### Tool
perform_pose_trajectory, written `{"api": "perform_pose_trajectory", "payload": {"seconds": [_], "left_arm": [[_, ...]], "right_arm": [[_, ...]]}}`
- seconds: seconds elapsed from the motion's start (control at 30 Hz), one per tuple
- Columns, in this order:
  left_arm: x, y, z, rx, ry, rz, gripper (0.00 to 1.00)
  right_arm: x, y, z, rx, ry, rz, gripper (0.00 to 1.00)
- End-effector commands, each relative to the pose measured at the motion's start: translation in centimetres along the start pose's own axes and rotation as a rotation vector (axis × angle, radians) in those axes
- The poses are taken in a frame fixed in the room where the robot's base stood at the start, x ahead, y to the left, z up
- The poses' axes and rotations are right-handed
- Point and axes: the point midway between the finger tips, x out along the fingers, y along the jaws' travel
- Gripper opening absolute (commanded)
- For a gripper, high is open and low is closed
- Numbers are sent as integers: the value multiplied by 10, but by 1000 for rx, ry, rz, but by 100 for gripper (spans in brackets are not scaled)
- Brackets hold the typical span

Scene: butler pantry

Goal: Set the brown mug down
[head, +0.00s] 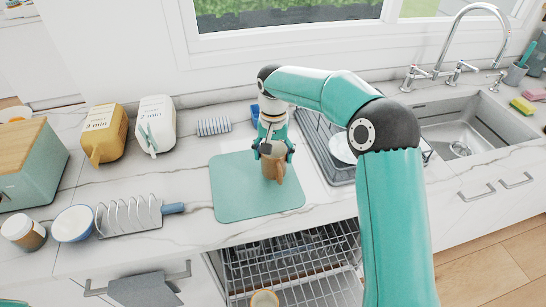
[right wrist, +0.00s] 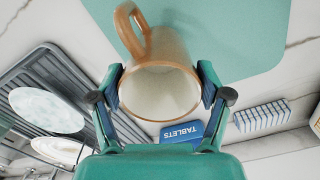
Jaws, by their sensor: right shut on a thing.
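The brown mug (head: 276,166) is at the teal mat (head: 235,195) on the counter, over its upper right part. My right gripper (head: 272,150) is shut on the mug, with one finger on each side of its body. In the right wrist view the mug (right wrist: 158,92) sits between the fingertips, its open rim facing the camera and its inside empty. Its handle (right wrist: 131,32) points away toward the mat. The mug looks about upright. I cannot tell whether its base touches the mat. My left gripper is out of view.
A dark dish rack (head: 318,140) with plates stands right of the mat, before the sink (head: 465,130). A blue tablets box (right wrist: 182,131) lies behind the mug. The mat's front left is clear. An open dishwasher rack (head: 290,265) is below.

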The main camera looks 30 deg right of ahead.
Motion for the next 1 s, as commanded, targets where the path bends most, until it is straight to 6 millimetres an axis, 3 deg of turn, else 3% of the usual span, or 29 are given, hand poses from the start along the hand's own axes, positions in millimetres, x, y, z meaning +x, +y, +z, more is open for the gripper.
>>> {"api": "perform_pose_trajectory", "payload": {"seconds": [0.13,0.47,0.5,0.6,1.0], "left_arm": [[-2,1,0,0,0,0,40],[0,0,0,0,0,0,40],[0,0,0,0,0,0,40],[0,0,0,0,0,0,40],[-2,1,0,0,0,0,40]], "right_arm": [[13,0,0,0,1,-1,28],[17,1,0,1,1,-1,28],[16,1,0,1,0,-1,84],[16,1,0,1,0,0,100],[13,1,0,2,0,-1,100]]}}
